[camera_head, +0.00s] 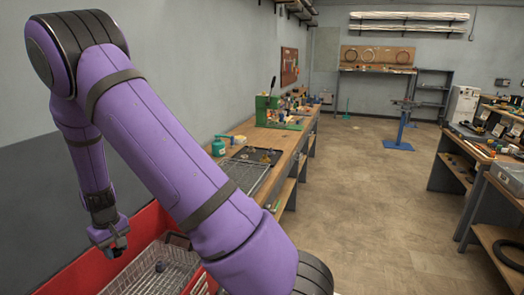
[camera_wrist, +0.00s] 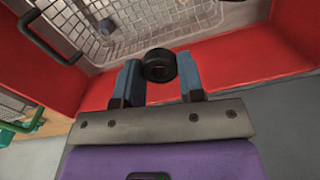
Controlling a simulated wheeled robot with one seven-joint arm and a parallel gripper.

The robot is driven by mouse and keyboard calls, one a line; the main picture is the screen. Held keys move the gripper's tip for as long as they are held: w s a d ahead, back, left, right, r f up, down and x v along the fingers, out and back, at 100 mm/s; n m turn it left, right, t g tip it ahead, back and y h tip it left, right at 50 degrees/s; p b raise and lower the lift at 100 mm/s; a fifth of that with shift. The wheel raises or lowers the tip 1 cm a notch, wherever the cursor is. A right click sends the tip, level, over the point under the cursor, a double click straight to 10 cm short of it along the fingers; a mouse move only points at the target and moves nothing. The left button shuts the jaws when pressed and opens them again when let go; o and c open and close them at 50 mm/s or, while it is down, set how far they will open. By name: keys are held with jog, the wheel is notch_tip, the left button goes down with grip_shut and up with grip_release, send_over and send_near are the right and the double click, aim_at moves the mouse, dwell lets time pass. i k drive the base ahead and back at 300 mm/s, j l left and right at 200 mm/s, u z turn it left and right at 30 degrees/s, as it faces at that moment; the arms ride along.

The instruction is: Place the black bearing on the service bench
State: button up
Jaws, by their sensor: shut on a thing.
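The black bearing (camera_wrist: 159,65), a short thick ring, sits between the two blue fingers of my gripper (camera_wrist: 160,78) in the wrist view. The gripper is shut on it and holds it over the red surface beside a wire basket. In the head view my gripper (camera_head: 112,240) hangs at the lower left, with a small dark part at its tip. A long wooden bench (camera_head: 290,146) runs along the left wall; I cannot tell for sure whether it is the service bench.
The wire basket (camera_head: 138,284) stands in a red-walled unit (camera_head: 62,284) and holds small dark parts. A green press (camera_head: 268,110), a teal can (camera_head: 219,147) and a dark mat occupy the left bench. Other benches stand at right. The middle floor (camera_head: 390,200) is clear.

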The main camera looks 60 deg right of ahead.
aim_at(282, 141)
jog(key=k+z, duration=0.35)
jog(key=k+l+z, duration=0.1)
jog(key=z, duration=1.85)
jog(key=i+j+z, duration=0.15)
jog(key=i, duration=0.3)
jog(key=i+j+z, duration=0.1)
jog(key=i+j, duration=0.2)
jog(key=i+j+z, duration=0.15)
jog(key=i+j, duration=0.15)
jog(key=i, duration=0.2)
jog(key=i+j, duration=0.1)
jog(key=i, duration=1.4)
jog(key=i+u, duration=0.1)
jog(key=i, duration=0.55)
jog(key=i+l+u, duration=0.1)
jog(key=i, duration=0.6)
jog(key=u, duration=1.5)
jog(key=l, duration=0.1)
